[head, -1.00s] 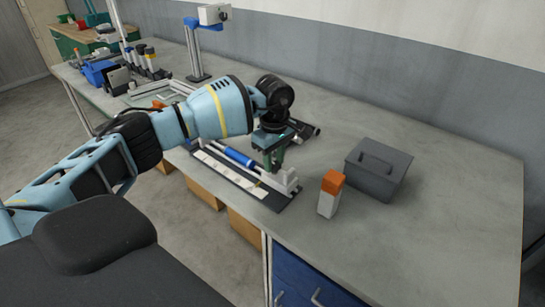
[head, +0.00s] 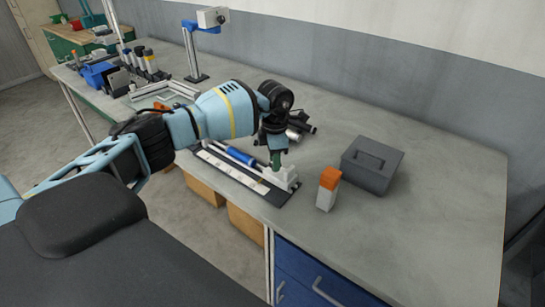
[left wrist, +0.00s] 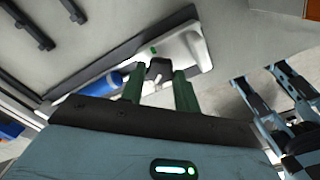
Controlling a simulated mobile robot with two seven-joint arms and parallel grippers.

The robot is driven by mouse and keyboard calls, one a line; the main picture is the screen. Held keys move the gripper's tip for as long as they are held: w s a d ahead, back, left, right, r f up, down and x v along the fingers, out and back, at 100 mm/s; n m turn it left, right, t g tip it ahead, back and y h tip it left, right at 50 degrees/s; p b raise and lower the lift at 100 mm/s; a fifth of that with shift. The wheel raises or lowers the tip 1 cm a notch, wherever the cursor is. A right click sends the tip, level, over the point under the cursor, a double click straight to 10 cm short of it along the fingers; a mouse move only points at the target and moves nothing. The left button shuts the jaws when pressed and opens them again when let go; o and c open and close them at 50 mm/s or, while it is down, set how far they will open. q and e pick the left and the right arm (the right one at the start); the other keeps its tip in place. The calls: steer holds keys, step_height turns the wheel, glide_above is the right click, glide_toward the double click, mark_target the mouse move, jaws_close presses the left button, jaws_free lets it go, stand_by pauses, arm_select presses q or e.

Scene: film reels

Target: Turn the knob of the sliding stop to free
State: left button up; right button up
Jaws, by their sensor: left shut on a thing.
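The sliding stop is a white block (head: 285,178) at the right end of a long dark fixture with a blue cylinder. In the left wrist view the white stop (left wrist: 188,45) lies just beyond my fingertips, with a small green mark on it. My left gripper (head: 275,164) is over the stop, its green fingers pointing down. In the left wrist view the left gripper (left wrist: 158,84) has its fingers on either side of a small dark knob (left wrist: 158,68) and is shut on it. In the head view the knob is hidden by the gripper. My right gripper does not show.
An orange-and-white block (head: 328,188) stands right of the stop, and a grey lidded box (head: 371,165) stands behind it. A dark cylindrical item (head: 299,128) lies behind my wrist.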

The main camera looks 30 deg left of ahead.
arm_select(q)
steer(key=n, duration=0.2)
steer(key=shift+r+n+p, duration=0.15)
steer(key=shift+n+p, duration=0.25)
steer(key=n, duration=0.3)
steer(key=shift+n+p, duration=0.3)
steer(key=shift+f+n, duration=0.2)
steer(key=shift+n, duration=1.7)
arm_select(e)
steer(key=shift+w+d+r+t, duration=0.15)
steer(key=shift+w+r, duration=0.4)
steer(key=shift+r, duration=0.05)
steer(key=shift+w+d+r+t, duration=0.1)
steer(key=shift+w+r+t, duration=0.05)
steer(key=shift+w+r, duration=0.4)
arm_select(q)
steer(key=o, duration=1)
steer(key=shift+c, duration=0.2)
steer(key=shift+r, duration=3.95)
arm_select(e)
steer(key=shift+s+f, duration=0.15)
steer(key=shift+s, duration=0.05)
